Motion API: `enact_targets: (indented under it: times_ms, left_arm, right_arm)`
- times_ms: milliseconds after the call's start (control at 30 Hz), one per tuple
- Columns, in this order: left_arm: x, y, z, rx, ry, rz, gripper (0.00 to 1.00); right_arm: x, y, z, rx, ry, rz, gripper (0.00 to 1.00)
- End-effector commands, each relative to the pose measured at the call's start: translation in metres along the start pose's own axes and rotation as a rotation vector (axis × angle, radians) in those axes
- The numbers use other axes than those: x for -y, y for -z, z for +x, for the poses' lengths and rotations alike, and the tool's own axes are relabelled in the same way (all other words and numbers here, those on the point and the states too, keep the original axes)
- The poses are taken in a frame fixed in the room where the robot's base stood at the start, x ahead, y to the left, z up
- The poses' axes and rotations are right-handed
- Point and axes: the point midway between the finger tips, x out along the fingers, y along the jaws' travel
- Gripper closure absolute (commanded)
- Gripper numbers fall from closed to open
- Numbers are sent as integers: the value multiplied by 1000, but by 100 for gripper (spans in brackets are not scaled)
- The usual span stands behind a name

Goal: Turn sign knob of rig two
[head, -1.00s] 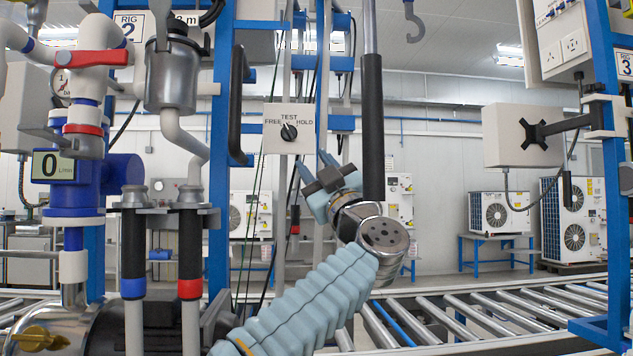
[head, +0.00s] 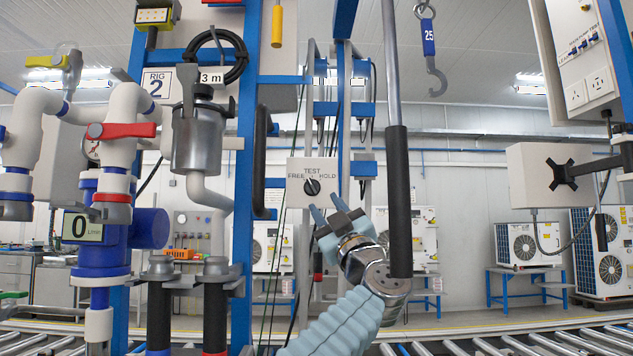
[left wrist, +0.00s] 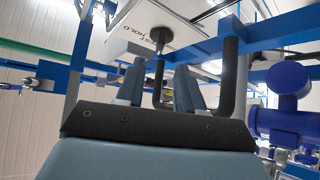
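The sign of rig two is a white plate (head: 295,200) lettered TEST, FREE and HOLD, with a small dark round knob (head: 312,187) in its middle. The rig's label (head: 157,82) reads RIG 2. My left gripper (head: 322,201) is open and empty, its fingertips just below and right of the knob in the head view. In the left wrist view the knob (left wrist: 159,38) is ahead of the gap between my open fingers (left wrist: 157,75). It appears free of them. I cannot read the knob's pointer setting. My right gripper is not in view.
A dark-gripped vertical pole (head: 398,190) stands just right of my left gripper. A dark handle (head: 259,160) and blue frame post (head: 246,130) are to its left. A hook (head: 432,75) hangs at the upper right. A roller conveyor (head: 520,343) runs below.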

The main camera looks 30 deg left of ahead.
Motion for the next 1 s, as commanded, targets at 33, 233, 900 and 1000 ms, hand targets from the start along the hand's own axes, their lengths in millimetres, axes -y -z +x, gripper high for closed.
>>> enact_targets:
  times_ms: [33, 233, 900, 1000]
  left_arm:
    - [-2, 4, 17, -1, 3, 2, 63]
    - [-2, 3, 52, 0, 1, 2, 63]
    - [0, 0, 66, 0, -1, 1, 92]
    - [0, 0, 66, 0, -1, 0, 100]
  right_arm:
    - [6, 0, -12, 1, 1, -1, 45]
    - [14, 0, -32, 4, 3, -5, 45]
    - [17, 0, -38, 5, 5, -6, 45]
    - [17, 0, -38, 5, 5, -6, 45]
